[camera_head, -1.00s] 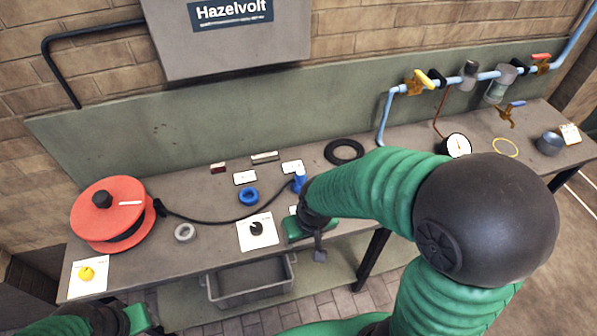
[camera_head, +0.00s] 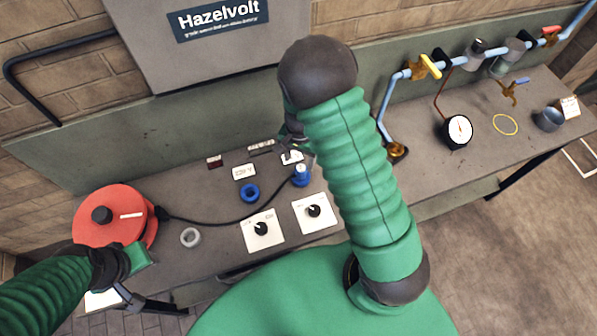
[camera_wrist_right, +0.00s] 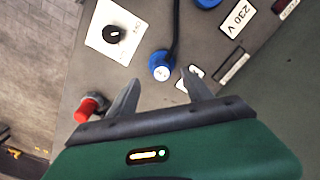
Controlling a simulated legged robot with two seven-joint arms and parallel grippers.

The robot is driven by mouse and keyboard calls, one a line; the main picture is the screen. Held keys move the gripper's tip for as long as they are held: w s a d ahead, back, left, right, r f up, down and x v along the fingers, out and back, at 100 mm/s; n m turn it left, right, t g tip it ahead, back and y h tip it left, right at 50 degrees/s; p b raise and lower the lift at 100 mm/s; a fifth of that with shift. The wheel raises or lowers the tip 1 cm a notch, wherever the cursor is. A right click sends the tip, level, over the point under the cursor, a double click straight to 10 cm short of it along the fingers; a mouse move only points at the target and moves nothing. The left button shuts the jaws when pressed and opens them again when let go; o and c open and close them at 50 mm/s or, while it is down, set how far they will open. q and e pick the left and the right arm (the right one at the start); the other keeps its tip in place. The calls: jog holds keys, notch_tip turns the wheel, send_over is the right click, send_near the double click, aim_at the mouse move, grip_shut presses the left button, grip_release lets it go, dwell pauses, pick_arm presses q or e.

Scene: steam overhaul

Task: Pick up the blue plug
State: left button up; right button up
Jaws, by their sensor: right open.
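The blue plug (camera_head: 301,176) stands on the workbench at the end of a black cable. In the right wrist view the blue plug (camera_wrist_right: 161,66) shows its pale round face, just beyond and between my fingertips. My right gripper (camera_wrist_right: 160,80) is open and empty there, apart from the plug as far as I can tell. In the head view my right gripper (camera_head: 294,152) is mostly hidden behind my own arm, near the plug. My left gripper (camera_head: 128,294) is at the lower left, in front of the bench edge; its finger state is unclear.
The red cable reel (camera_head: 112,215) is at the left. A 230 V label (camera_wrist_right: 238,18) and a red-capped fitting (camera_wrist_right: 88,108) show in the wrist view.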

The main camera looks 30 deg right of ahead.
aim_at(304, 166)
jog(key=f, duration=0.1)
jog(key=w+d+f, duration=0.1)
jog(key=f, duration=0.2)
jog(key=shift+w+d+f+p, duration=0.2)
jog(key=shift+d+f+p, duration=0.05)
jog(key=shift+f+p, duration=0.1)
jog(key=f, duration=0.1)
jog(key=f+p, duration=0.1)
jog(key=d+f, duration=0.1)
jog(key=f, duration=0.1)
jog(key=shift+s+p, duration=0.35)
jog(key=shift+a+f, duration=0.25)
jog(key=shift+a, duration=0.55)
jog(key=shift+w+a, duration=0.15)
jog(key=shift+a, duration=0.15)
jog(key=c, duration=0.4)
jog(key=shift+c, duration=1.2)
jog(key=shift+d, duration=0.7)
grip_shut()
pick_arm(q)
jog(key=d+r, duration=0.1)
jog(key=r, duration=0.1)
jog(key=shift+w+d+r, duration=0.3)
jog(key=shift+w+d, duration=0.1)
